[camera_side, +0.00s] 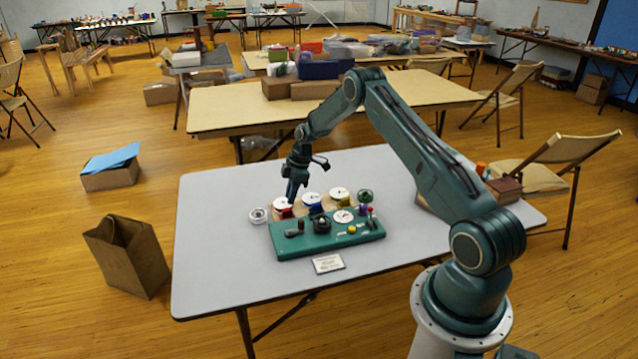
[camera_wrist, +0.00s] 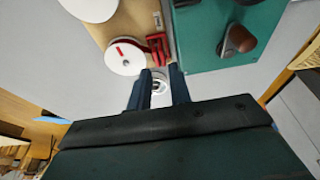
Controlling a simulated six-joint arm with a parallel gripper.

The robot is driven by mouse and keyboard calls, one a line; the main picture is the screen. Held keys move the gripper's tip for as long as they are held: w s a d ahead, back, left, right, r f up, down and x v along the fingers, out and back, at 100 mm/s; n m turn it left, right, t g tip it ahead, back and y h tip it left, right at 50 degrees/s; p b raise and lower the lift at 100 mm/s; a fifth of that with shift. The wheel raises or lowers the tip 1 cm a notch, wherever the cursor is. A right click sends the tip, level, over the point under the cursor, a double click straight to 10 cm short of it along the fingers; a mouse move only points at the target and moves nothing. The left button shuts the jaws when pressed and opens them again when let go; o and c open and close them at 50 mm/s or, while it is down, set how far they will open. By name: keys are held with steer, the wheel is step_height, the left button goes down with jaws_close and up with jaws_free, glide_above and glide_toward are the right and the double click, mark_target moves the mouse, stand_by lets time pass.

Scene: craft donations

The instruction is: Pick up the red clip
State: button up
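The red clip (camera_wrist: 157,44) shows in the wrist view just ahead of my fingertips, between a white-topped spool and the green board. In the side view I cannot make it out apart from the red spool and my gripper. My gripper (camera_wrist: 160,71) is open, with a clear gap between its two dark fingers and nothing held. The clip lies beyond the fingertips, not between them. In the side view my gripper (camera_side: 291,196) points down over the left end of the row of spools.
A white-topped red spool (camera_wrist: 124,57) stands close beside the clip; more spools (camera_side: 313,198) continue rightward. The green board (camera_side: 290,246) carries several small tools. A round silver thing (camera_side: 258,215) sits left of the spools. A small card (camera_side: 328,263) lies in front. The table's left side is clear.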

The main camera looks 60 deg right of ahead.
mark_target(287, 209)
steer(key=shift+x, duration=2.4)
jaws_close()
